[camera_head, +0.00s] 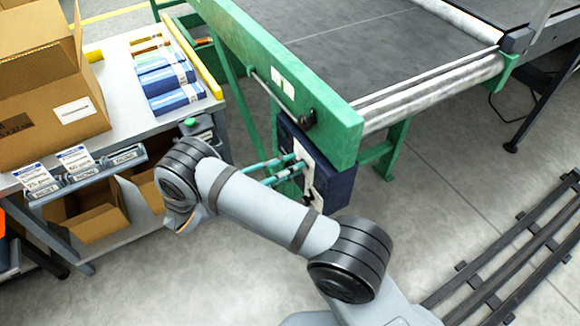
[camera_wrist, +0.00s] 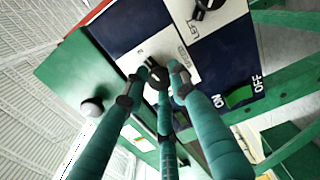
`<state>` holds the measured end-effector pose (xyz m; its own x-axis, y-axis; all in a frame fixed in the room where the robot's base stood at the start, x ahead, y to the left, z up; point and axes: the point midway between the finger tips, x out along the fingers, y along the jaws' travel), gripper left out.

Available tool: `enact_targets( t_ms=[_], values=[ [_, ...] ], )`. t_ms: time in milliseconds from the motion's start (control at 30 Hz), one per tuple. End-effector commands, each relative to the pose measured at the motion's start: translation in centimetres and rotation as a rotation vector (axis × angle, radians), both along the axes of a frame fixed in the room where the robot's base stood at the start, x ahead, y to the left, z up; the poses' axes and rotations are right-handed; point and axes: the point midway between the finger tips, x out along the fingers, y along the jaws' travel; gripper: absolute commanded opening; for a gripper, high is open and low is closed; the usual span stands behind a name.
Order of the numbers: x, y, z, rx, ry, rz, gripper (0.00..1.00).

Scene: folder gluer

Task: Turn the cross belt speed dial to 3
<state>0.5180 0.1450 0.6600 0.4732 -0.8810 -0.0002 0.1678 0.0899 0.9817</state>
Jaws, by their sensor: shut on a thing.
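A dark blue control box (camera_head: 335,185) with a white front plate (camera_head: 311,180) hangs under the green machine frame. My gripper (camera_head: 301,166) reaches the plate from the left with its teal fingers. In the wrist view, my gripper (camera_wrist: 159,74) has its three black-tipped fingers closed around a small dark dial (camera_wrist: 151,63) on the white plate (camera_wrist: 187,50). The fingertips hide most of this dial, so its pointer and scale cannot be read.
A green rocker switch (camera_wrist: 239,97) marked ON and OFF is beside the fingers. A round dark knob (camera_wrist: 92,107) stands out from the green panel. A table (camera_head: 128,100) with cartons (camera_head: 50,75) is left of my arm.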

Motion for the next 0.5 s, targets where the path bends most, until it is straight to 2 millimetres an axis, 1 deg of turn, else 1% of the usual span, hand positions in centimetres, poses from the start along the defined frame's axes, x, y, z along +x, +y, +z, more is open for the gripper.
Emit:
enact_targets(
  t_ms=[500],
  values=[
    [0.17,0.24,-0.07,0.019,-0.029,0.010,0.00]
  ],
)
